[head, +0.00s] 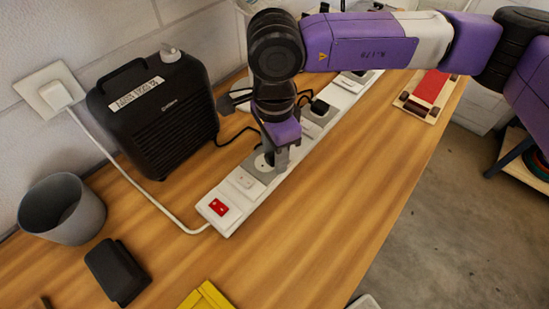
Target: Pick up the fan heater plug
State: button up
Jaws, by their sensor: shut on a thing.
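The black fan heater (165,115) stands on the bench against the wall, with a white label on top. Its black cord (232,137) runs from its right side toward my gripper. My gripper (272,160) points down over the white power strip (212,219), near its front end, and is shut on the fan heater plug. The plug is mostly hidden by the fingers and wrist. I cannot tell whether it is clear of its socket.
A red switch (218,207) is at the strip's near end. Another black plug (319,107) sits farther along it. A grey cup (62,210), a black case (117,272) and a yellow object (207,297) are at the front left.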

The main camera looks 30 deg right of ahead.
aim_at(271, 154)
grip_shut()
jog(key=shift+r, duration=0.1)
jog(key=shift+r, duration=0.2)
notch_tip(271, 154, up, 20)
jog(key=b, duration=0.1)
jog(key=shift+f+b, duration=0.25)
jog(key=shift+b, duration=0.05)
jog(key=shift+f, duration=0.1)
jog(key=shift+w+a+f+t+b, duration=0.15)
jog(key=shift+f+t+b, duration=0.55)
jog(key=shift+f+b, duration=1.25)
jog(key=shift+w+r+b, duration=0.1)
jog(key=shift+r+b, duration=0.05)
jog(key=shift+b, duration=0.9)
jog(key=shift+f+t+b, duration=0.4)
jog(key=shift+f+b, duration=0.25)
jog(key=shift+b, duration=0.45)
